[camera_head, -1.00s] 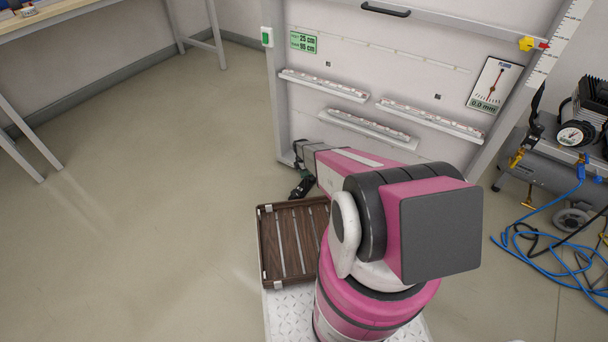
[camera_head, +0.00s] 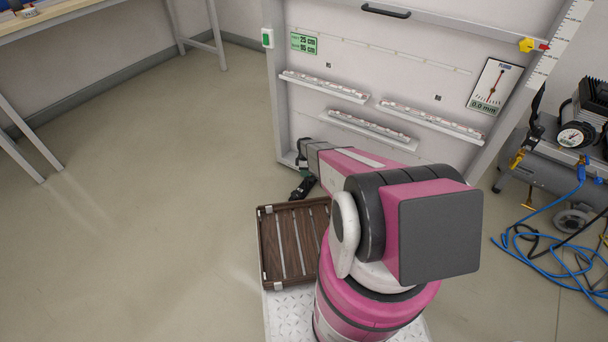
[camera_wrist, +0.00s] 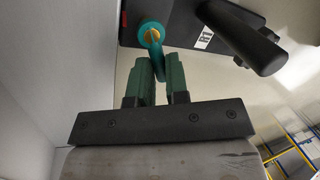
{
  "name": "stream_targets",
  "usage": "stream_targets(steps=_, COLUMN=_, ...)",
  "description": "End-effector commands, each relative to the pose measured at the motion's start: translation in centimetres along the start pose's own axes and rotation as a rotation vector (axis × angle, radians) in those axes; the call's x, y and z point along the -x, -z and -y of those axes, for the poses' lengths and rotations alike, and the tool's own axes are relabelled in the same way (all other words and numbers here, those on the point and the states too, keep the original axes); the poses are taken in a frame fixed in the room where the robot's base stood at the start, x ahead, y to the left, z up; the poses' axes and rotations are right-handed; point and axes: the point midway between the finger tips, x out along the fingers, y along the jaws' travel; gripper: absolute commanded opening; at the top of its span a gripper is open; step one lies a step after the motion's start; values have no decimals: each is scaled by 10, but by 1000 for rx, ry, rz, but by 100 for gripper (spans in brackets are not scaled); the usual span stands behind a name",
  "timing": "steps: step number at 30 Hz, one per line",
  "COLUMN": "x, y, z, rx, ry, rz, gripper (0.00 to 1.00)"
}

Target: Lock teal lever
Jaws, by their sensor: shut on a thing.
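The teal lever (camera_wrist: 151,36) is in the upper middle of the wrist view. It has a round teal head with a gold-coloured centre and a short arm pointing down toward me. It is mounted on a dark block (camera_wrist: 187,11). My gripper (camera_wrist: 159,66) has green fingers, which are shut on the lever's arm, one finger on each side. In the head view my gripper (camera_head: 303,187) is low in front of the left part of the white panel, and the lever cannot be made out there.
A black handle (camera_wrist: 246,42) and a small white label are right of the lever. The white panel (camera_head: 350,70) carries several ledges. A brown slatted tray (camera_head: 268,250) lies below my gripper. A compressor (camera_head: 545,170) with blue hoses stands right. Floor at left is clear.

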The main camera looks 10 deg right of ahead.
Motion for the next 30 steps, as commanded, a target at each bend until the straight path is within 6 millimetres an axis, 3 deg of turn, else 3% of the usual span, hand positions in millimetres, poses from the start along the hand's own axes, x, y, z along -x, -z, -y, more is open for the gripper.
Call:
stream_targets(steps=15, x=4, y=-4, z=-12, rx=-395, ry=1, rz=-106, gripper=0)
stream_targets(steps=30, x=5, y=-6, z=-16, rx=-516, ry=1, rz=-138, gripper=0)
